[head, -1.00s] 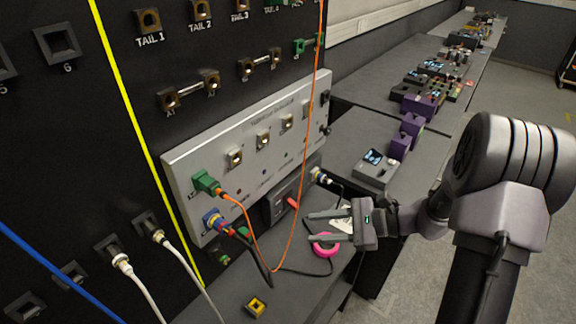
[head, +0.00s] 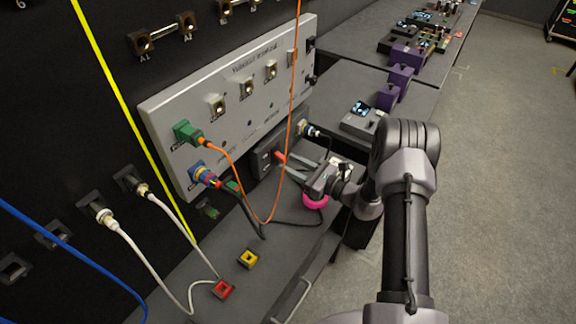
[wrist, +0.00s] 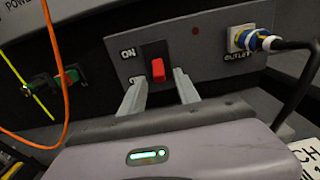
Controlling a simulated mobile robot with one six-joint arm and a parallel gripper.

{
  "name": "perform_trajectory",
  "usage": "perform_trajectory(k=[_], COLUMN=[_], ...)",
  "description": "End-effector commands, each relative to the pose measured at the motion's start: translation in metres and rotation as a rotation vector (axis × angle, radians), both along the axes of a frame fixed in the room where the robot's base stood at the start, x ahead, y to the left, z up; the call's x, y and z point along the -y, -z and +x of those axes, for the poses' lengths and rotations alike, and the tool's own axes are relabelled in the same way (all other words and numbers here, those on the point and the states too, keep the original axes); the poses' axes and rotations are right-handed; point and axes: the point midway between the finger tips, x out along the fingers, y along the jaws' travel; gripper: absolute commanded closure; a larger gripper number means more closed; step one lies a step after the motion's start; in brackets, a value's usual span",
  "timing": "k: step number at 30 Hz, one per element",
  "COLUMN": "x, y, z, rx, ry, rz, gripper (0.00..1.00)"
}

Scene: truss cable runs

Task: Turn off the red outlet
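The outlet is a dark grey box (head: 264,160) on the bench below the light grey panel. Its red rocker switch (wrist: 158,70) shows in the wrist view beside the label ON, with a second label below partly hidden by a finger. In the head view the red switch (head: 281,157) is at the fingertips. My gripper (wrist: 160,90) is open, its two fingers either side of and just below the switch, with nothing between them. Whether the fingers touch the box I cannot tell. A blue and white plug (wrist: 252,40) sits in the socket marked OUTLET at the right.
An orange cable (head: 245,205) hangs from the green connector (head: 187,132) and loops left of my gripper. A black cable (wrist: 295,100) runs down at the right. A pink ring (head: 315,201) lies under my gripper. Yellow (head: 248,258) and red (head: 223,289) blocks are on the bench.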

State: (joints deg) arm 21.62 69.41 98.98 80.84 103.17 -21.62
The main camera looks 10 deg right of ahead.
Motion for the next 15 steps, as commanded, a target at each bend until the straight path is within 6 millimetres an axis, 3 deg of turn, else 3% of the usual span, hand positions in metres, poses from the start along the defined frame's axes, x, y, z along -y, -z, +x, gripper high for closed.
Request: perform_trajectory(k=[4, 12, 13, 15], x=[-0.0099, -0.0116, -0.0116, -0.0116], y=[0.0005, -0.0003, -0.0003, -0.0003], z=[0.0091, 0.0111, 0.0111, 0.0109], rx=[0.0, -0.001, -0.001, -0.001], ry=[-0.001, -0.001, -0.001, -0.001], rz=[-0.001, 0.0, 0.0, 0.0], gripper=[0.62, 0.62, 0.64, 0.78])
